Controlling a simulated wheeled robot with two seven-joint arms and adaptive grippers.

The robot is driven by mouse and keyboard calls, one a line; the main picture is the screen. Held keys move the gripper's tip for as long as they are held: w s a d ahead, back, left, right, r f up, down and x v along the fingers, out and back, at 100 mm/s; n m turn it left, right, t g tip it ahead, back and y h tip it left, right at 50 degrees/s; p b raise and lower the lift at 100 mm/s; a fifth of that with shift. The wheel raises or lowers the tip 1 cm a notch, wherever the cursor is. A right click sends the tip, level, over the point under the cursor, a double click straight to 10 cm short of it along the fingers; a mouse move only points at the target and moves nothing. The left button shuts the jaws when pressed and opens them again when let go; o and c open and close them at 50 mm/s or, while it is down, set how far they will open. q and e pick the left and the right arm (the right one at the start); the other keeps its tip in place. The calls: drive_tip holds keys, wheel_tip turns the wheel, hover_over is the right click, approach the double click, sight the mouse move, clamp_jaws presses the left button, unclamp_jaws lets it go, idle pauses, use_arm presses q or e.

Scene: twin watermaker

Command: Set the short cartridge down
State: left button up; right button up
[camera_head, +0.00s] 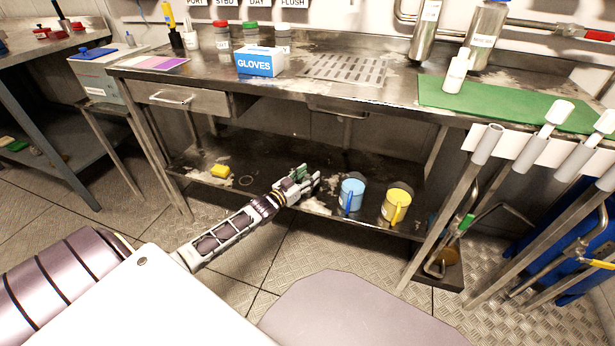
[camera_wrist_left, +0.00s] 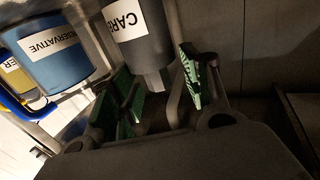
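A dark grey cylinder with a white label starting "CAR" (camera_wrist_left: 137,38), apparently the short cartridge, shows in the left wrist view. Its narrow square end points down between my fingers. My left gripper (camera_wrist_left: 157,88) has green pads set apart, with gaps beside that end, so it looks open. In the head view my left gripper (camera_head: 306,181) is low over the lower shelf of the bench (camera_head: 265,160), left of the blue mug (camera_head: 351,195). I cannot make out the cartridge there. My right gripper is not in view.
The blue container labelled "...ERVATIVE" (camera_wrist_left: 50,52) is close beside the cartridge in the wrist view. A yellow mug (camera_head: 397,206) stands right of the blue one. The bench top (camera_head: 210,83) overhangs the shelf.

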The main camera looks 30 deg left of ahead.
use_arm(q)
drive_tip(key=shift+o, duration=0.4)
drive_tip(key=shift+r, duration=0.15)
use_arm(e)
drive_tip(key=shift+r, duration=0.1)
use_arm(q)
drive_tip(key=shift+s+a+p, duration=0.2)
drive_tip(key=shift+s+p, duration=0.45)
drive_tip(key=shift+s, duration=0.7)
drive_tip(key=s+a+p, duration=0.1)
drive_tip(key=s+p, duration=0.2)
drive_tip(key=s, duration=0.6)
drive_tip(key=shift+a, duration=0.25)
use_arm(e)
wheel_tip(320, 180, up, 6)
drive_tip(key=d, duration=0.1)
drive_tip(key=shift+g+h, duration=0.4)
use_arm(q)
drive_tip(key=shift+s, duration=0.1)
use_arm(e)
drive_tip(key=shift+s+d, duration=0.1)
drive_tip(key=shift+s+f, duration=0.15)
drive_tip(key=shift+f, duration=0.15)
